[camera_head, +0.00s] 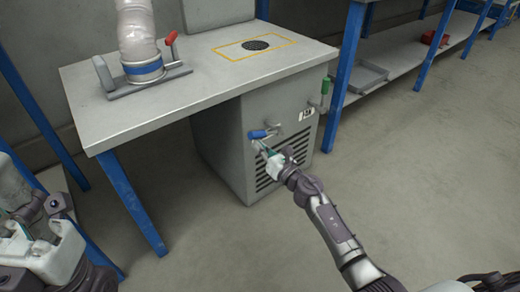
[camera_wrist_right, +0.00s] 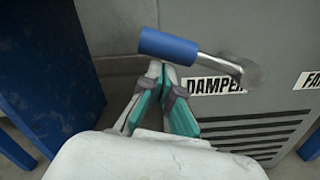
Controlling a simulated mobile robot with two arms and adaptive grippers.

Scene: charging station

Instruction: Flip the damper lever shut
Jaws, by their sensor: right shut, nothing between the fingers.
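The damper lever has a blue grip (camera_head: 259,134) and a metal arm, on the front of the grey cabinet (camera_head: 228,150) under the table. In the right wrist view the blue grip (camera_wrist_right: 168,45) lies nearly level, left of its pivot, above the "DAMPER" label (camera_wrist_right: 213,86). My right gripper (camera_head: 264,148) is shut and empty, its tips just below the blue grip; the wrist view shows the shut fingertips (camera_wrist_right: 162,68) there too. Whether they touch the grip I cannot tell. My left gripper (camera_head: 40,240) is at the lower left, its fingers not clearly shown.
A green-gripped lever (camera_head: 325,86) is at the cabinet's upper right. The table (camera_head: 150,105) overhangs the cabinet, with a hose (camera_head: 138,35) and red-handled lever (camera_head: 171,38) on top. Blue table legs (camera_head: 132,205) stand left. The floor in front is clear.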

